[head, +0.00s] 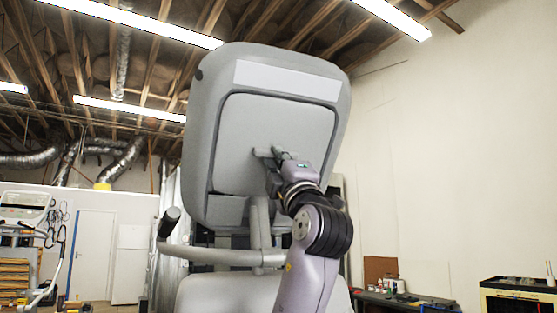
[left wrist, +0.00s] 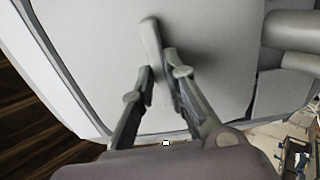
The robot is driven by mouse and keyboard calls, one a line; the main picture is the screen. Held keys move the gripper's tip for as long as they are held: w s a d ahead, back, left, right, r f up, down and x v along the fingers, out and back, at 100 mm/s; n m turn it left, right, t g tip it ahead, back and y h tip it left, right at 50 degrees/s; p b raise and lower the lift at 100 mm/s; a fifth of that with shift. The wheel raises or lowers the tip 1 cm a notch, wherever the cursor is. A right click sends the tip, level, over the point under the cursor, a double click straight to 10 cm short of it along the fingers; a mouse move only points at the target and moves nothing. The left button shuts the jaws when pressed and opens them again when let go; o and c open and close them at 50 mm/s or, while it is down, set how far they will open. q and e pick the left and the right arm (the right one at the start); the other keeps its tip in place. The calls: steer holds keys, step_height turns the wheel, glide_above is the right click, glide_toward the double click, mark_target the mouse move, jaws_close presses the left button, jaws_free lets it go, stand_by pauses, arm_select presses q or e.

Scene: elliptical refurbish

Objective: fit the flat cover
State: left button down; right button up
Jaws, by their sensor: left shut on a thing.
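The flat cover (head: 240,120) is a light grey panel on the back of the elliptical's grey console (head: 204,130). It lies within the console's frame, with a dark seam around its edge. I cannot tell whether it is fully flush. A small bar-like handle (left wrist: 151,36) stands out from the cover. My left gripper (head: 270,153) reaches up from below and is shut on this handle, near the cover's middle. In the left wrist view, its two fingers (left wrist: 160,74) close around the handle's lower part. My right gripper is in neither view.
A pale strip (head: 285,80) runs across the console above the cover. Below are the machine's post and handlebar (head: 215,256). A workbench (head: 400,299) stands at the lower right, and a white door (head: 91,254) is at the far left.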

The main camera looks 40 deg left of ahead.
arm_select(q)
steer(key=c, duration=1.5)
jaws_free()
steer(key=shift+c, duration=0.2)
steer(key=v, duration=1.2)
